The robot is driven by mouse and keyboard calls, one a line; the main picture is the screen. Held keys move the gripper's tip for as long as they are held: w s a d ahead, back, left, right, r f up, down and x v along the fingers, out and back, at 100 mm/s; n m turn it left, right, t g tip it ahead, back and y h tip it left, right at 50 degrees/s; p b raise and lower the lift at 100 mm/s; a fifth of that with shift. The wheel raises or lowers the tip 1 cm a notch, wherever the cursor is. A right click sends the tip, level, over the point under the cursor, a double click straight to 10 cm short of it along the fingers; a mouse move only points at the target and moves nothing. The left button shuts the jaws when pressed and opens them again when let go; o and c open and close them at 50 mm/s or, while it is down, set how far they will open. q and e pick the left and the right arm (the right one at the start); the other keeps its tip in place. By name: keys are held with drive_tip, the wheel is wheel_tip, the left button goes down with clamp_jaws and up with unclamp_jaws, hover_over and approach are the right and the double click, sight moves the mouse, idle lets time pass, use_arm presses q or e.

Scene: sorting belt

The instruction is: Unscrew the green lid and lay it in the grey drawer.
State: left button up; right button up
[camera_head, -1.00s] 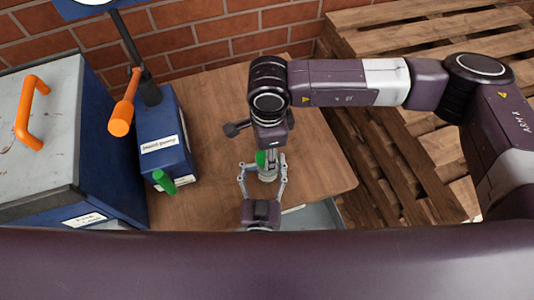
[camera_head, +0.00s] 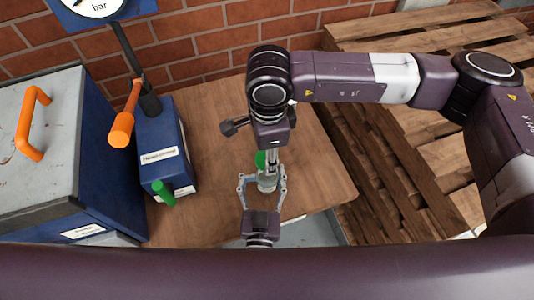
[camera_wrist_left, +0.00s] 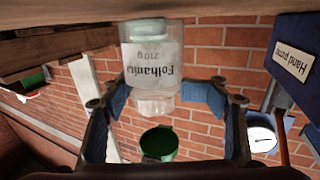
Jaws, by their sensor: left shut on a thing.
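The jar (camera_head: 267,182) is pale with a printed label. It shows upside down in the left wrist view (camera_wrist_left: 152,62), its whitish neck bare. My left gripper (camera_head: 262,182) is shut around the jar, one finger on each side. The green lid (camera_head: 261,158) is off the jar, just above its mouth; its hollow underside faces the neck in the left wrist view (camera_wrist_left: 160,141). My right gripper (camera_head: 271,160) points down and is shut on the lid, hiding part of it. The grey drawer (camera_head: 310,232) shows partly below the table's front edge.
A blue hand pump box (camera_head: 165,150) with an orange lever and another green part stands left on the wooden table (camera_head: 315,150). A grey-topped blue case (camera_head: 50,140) is further left. Wooden pallets (camera_head: 400,130) stand right. The table right of the jar is clear.

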use_arm(q)
drive_tip(key=o, duration=2)
drive_tip(key=shift+c, duration=0.2)
drive_tip(key=s, duration=0.8)
drive_tip(key=s+a, duration=0.1)
drive_tip(key=s, duration=0.3)
